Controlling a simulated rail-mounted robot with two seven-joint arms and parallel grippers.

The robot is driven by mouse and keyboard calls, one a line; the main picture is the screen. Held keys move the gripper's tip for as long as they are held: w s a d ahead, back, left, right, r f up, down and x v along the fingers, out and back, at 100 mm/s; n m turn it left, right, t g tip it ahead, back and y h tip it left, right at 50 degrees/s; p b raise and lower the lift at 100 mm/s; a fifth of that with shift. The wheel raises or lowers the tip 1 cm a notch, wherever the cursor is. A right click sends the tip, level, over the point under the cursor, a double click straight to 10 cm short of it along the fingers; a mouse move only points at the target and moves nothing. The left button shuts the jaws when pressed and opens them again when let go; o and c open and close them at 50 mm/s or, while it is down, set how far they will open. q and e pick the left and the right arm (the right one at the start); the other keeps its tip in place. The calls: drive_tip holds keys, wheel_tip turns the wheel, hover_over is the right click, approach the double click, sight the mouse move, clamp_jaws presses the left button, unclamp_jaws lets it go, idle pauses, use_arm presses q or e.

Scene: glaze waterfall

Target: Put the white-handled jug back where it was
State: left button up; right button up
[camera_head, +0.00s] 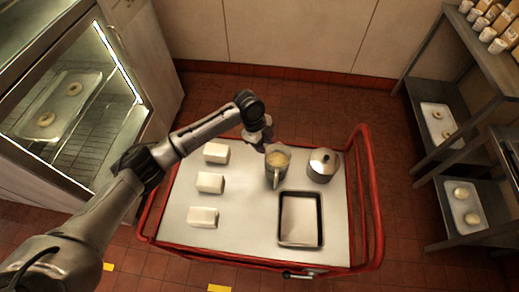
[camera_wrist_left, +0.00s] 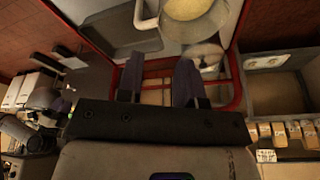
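The jug (camera_head: 278,160) stands upright on the cart, with pale yellow contents and its light handle turned toward the near side. In the left wrist view, a vessel with yellow contents (camera_wrist_left: 183,9) shows at the top, with a white handle-like loop beside it. My left gripper (camera_head: 262,141) is just beyond and left of the jug, above the cart's far side. In the wrist view, the gripper's two dark fingers (camera_wrist_left: 161,78) are apart with no object held between them. The jug stands apart from the fingers. My right gripper is not in view.
The red-railed cart (camera_head: 255,225) also carries three white blocks (camera_head: 210,182), a lidded metal pot (camera_head: 323,164) and a dark-rimmed tray (camera_head: 300,245). A glass-fronted cabinet (camera_head: 75,100) stands left. Shelves (camera_head: 470,150) with doughnut trays stand right. The cart top between the blocks and tray is bare.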

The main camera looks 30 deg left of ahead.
use_arm(q)
drive_tip(key=shift+r, duration=0.25)
drive_tip(key=s+d+f+n+t, duration=0.1)
drive_tip(key=s+d+f+n, duration=0.3)
drive_tip(key=s, duration=0.5)
drive_tip(key=s+d+f+n, duration=0.1)
drive_tip(key=s+d+f, duration=0.4)
drive_tip(key=s, duration=0.3)
drive_tip(key=s+a+r+n+t+y, duration=0.1)
drive_tip(key=s+a+n, duration=0.3)
drive_tip(key=s, duration=0.5)
drive_tip(key=s+a+r+n+t+y, duration=0.1)
drive_tip(key=s+a+n+y, duration=0.1)
drive_tip(key=s+a+n, duration=0.2)
drive_tip(key=s+n, duration=0.3)
drive_tip(key=s, duration=0.2)
drive_tip(key=shift+s+a+r+n, duration=0.2)
drive_tip(key=shift+s+a+n, duration=0.15)
drive_tip(key=shift+a+n, duration=0.05)
